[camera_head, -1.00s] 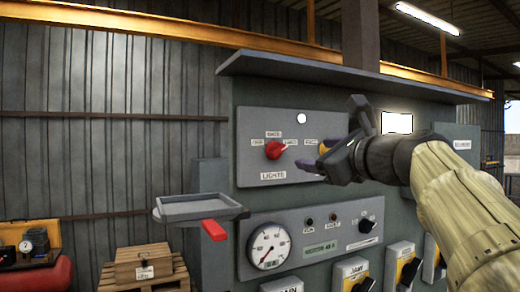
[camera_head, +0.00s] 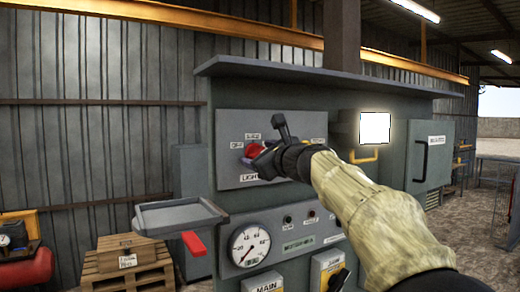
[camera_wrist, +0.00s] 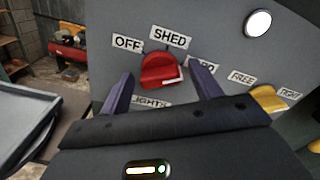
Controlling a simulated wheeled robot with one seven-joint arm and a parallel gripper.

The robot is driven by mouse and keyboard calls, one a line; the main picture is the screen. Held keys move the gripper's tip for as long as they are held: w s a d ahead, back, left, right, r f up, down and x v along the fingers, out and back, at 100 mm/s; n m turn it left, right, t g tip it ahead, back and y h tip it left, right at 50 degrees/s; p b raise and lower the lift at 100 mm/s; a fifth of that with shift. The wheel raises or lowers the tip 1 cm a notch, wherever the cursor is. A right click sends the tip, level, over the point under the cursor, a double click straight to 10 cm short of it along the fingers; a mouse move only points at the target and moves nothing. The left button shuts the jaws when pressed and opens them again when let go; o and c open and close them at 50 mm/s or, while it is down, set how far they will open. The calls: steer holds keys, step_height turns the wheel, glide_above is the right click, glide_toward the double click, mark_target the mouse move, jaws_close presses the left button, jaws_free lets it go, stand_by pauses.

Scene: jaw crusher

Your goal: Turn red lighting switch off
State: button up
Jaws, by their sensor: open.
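The red lighting switch (camera_head: 254,150) is a rotary knob on the upper grey panel, partly hidden by my gripper in the head view. In the wrist view the red knob (camera_wrist: 161,70) shows fully, with its white pointer mark toward the right, near a label partly hidden by a finger. Labels OFF (camera_wrist: 128,43) and SHED (camera_wrist: 171,37) stand at its upper left and above it. My gripper (camera_wrist: 160,82) is open, its two purple fingers on either side of the knob in the picture. It also shows in the head view (camera_head: 258,157). I cannot tell whether the fingers touch the knob.
A yellow switch (camera_wrist: 267,98) with FREE and TIGHT labels is right of the knob. A gauge (camera_head: 249,245) is on the panel below. A lit screen (camera_head: 374,128) is at right.

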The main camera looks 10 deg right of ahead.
steer(key=c, duration=1)
steer(key=shift+f+n+b, duration=0.1)
steer(key=shift+n+b, duration=0.25)
steer(key=shift+n, duration=0.05)
steer(key=n+b, duration=0.3)
steer(key=n, duration=0.4)
steer(key=n+b, duration=0.3)
steer(key=n, duration=0.5)
steer(key=n+b, duration=0.4)
steer(key=n, duration=0.4)
steer(key=shift+w+f, duration=0.1)
steer(key=shift+f, duration=0.15)
